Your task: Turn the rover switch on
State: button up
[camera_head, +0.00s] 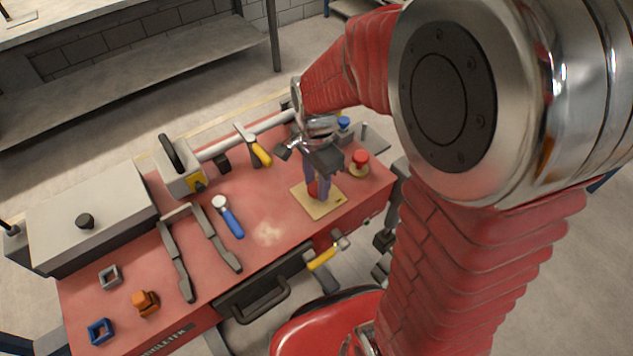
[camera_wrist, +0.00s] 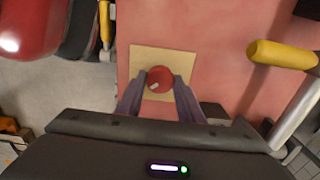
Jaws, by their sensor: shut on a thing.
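The rover switch is a round red knob (camera_head: 313,189) on a square tan plate (camera_head: 328,207) lying on the red bench top. In the wrist view, the knob (camera_wrist: 160,78) has a small pale mark on it and sits in the middle of the plate (camera_wrist: 147,54). My gripper (camera_head: 319,185) points down over the plate. Its two purple-grey fingers are shut on the knob, one at each side, as the wrist view (camera_wrist: 160,86) shows. The fingers partly hide the knob in the head view.
A red button on a yellowish base (camera_head: 359,162) stands close to the right of the plate. A yellow-handled valve (camera_head: 322,259) juts from the bench front, and another yellow handle (camera_head: 261,155) is behind left. A blue-handled tool (camera_head: 229,219) lies left; the bench between is clear.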

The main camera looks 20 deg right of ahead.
aim_at(316, 187)
jog(key=o, duration=1)
jog(key=shift+o, duration=0.2)
jog(key=shift+r, duration=0.1)
notch_tip(316, 187, up, 14)
jog(key=shift+f, duration=0.2)
dwell(0.3)
